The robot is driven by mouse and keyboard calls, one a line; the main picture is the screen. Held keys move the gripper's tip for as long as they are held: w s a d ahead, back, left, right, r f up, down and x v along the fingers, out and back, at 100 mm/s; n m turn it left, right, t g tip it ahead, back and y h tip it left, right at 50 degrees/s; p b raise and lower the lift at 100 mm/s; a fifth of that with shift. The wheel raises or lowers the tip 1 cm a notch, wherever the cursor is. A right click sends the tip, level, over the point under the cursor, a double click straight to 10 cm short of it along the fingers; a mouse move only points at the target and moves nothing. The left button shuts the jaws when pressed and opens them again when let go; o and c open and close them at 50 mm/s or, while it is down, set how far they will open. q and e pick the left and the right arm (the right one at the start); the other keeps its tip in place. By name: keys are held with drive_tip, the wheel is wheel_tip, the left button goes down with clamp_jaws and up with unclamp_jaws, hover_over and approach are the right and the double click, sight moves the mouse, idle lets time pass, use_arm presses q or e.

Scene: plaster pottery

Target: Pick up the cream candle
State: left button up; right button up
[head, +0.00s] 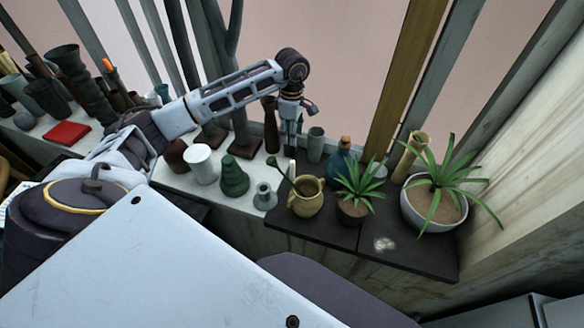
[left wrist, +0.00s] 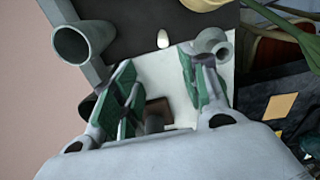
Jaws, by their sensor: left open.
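The cream candle (head: 292,169) is a slim, pale upright piece behind the tan jug in the head view. In the left wrist view the candle (left wrist: 162,40) shows as a small pale shape at the edge of the dark board, just past the fingertips and roughly between them. My left gripper (head: 291,146) points down above the candle, with green fingers. Its fingers are spread and empty in the left wrist view (left wrist: 157,62). The candle's lower part is partly hidden by the jug in the head view. My right gripper is not in view.
A tan jug (head: 306,200), a grey candlestick (head: 265,197) and a grey cup (head: 315,146) stand close around the candle. The candlestick (left wrist: 213,42) lies near the right finger in the wrist view. Potted plants (head: 435,205) stand to the right.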

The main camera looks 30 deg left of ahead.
sight(292, 161)
use_arm(q)
drive_tip(key=shift+s+d+r, duration=0.1)
idle(0.3)
drive_tip(key=shift+f+p, duration=0.55)
drive_tip(key=shift+f, duration=3.8)
drive_tip(key=shift+s+d+f+p, duration=0.1)
drive_tip(key=shift+f+p, duration=0.1)
drive_tip(key=shift+f, duration=0.25)
drive_tip(key=shift+s+d+f+p, duration=0.1)
drive_tip(key=shift+f+p, duration=0.05)
drive_tip(key=shift+f, duration=0.25)
drive_tip(key=shift+f+p, duration=0.4)
drive_tip(key=shift+f, duration=1.35)
